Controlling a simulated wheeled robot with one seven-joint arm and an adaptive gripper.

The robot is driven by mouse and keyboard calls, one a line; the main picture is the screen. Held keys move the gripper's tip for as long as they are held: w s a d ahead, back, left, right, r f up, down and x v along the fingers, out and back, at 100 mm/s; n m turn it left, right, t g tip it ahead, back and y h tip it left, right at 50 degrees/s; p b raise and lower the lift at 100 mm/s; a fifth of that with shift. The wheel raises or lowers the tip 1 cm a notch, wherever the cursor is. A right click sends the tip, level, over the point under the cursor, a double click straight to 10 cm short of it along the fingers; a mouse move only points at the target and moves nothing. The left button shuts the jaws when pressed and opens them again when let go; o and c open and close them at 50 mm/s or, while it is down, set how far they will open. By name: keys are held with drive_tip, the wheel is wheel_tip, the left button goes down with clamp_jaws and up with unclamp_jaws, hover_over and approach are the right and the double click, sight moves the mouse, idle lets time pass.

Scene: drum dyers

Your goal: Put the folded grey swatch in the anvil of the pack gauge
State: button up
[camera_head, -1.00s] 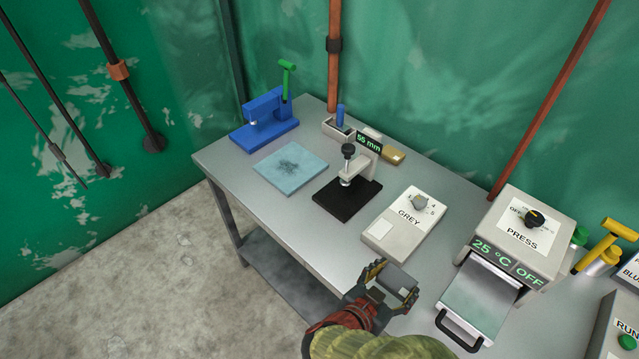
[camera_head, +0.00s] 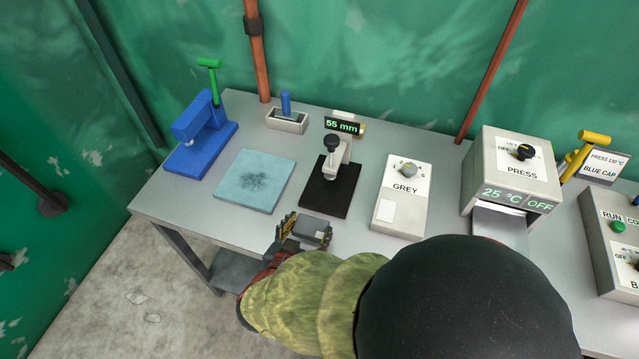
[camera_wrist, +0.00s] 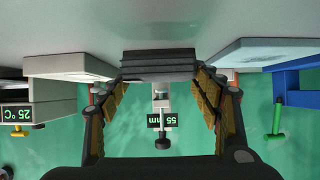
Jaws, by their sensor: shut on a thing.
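The folded grey swatch (camera_head: 313,228) is held between the fingers of my gripper (camera_head: 306,231), near the bench's front edge. In the wrist view it shows as a dark layered block (camera_wrist: 158,65) between the fingertips of my gripper (camera_wrist: 158,75). The pack gauge, with its black base (camera_head: 322,196), pale post and black knob (camera_head: 332,142), stands just beyond my gripper. Its display (camera_head: 342,127) reads 55 mm. The swatch is apart from the gauge, in front of its base. In the wrist view the gauge's post (camera_wrist: 160,100) shows upside down behind the swatch, and its base is hidden or cannot be told apart.
A pale blue mat (camera_head: 255,182) and a blue press with a green handle (camera_head: 203,135) are left of the gauge. The GREY box (camera_head: 402,200) is close on its right, the PRESS machine (camera_head: 512,170) further right. A small holder (camera_head: 287,121) stands behind.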

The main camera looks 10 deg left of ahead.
sight(330, 179)
drive_tip(key=w+b, duration=0.1)
drive_tip(key=w, duration=0.3)
drive_tip(key=w+d+b, duration=0.1)
drive_tip(key=w, duration=0.3)
drive_tip(key=w+d+b, duration=0.1)
drive_tip(key=w, duration=0.3)
drive_tip(key=shift+w, duration=0.2)
drive_tip(key=w, duration=0.1)
drive_tip(key=w+b, duration=0.1)
drive_tip(key=w, duration=0.2)
drive_tip(key=shift+d+f+b, duration=0.1)
drive_tip(key=shift+d+b, duration=0.2)
drive_tip(key=shift+b, duration=0.05)
drive_tip(key=shift+s+f+b, duration=0.15)
drive_tip(key=shift+f+b, duration=0.3)
drive_tip(key=shift+f, duration=0.2)
drive_tip(key=shift+s+a, duration=0.1)
drive_tip(key=shift+f, duration=0.15)
drive_tip(key=o, duration=1.1)
